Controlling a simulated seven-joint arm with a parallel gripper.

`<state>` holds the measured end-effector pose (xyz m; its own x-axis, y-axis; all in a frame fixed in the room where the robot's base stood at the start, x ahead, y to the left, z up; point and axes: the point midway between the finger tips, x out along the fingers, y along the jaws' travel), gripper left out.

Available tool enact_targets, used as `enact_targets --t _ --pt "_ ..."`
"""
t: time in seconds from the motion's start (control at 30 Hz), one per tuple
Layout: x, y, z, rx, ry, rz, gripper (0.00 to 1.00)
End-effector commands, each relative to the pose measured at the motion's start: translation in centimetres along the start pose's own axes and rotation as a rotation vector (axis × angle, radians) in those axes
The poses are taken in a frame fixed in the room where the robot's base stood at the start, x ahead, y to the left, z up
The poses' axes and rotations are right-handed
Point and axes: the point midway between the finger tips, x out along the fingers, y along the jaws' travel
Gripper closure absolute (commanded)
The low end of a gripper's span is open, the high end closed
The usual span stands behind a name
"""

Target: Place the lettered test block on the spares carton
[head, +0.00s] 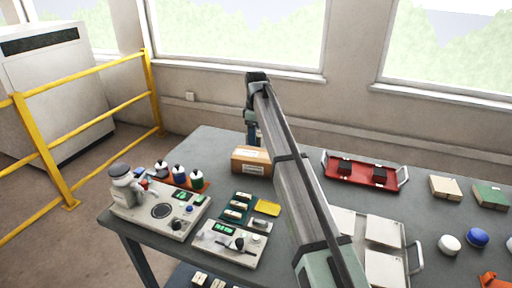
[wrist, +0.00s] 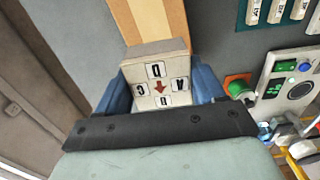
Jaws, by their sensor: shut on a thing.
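The lettered test block (wrist: 157,85) is a pale block with black letters on white labels and a dark red arrow. My gripper (wrist: 162,78) is shut on it, with a blue finger on each side in the wrist view. The spares carton (head: 252,161) is a brown cardboard box with a white label, near the table's back edge in the head view. In the head view my gripper (head: 253,134) is just behind the carton, and the block cannot be made out. A tan strip of the carton (wrist: 158,18) shows beyond the block in the wrist view; whether they touch cannot be told.
A red tray (head: 345,178) with dark blocks lies right of my arm. Coloured-top bottles (head: 180,174), a tester with a round plate (head: 163,211) and a smaller control box (head: 230,243) stand front left. Pale tiles (head: 384,231) lie right.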

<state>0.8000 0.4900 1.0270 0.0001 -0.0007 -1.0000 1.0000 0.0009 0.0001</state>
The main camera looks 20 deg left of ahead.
Motion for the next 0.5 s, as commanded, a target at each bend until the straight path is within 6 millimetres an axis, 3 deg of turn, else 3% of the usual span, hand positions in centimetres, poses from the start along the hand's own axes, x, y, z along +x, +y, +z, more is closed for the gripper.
enact_targets --t 0.5 --pt "5.1 0.0 0.0 0.000 0.000 0.000 0.78"
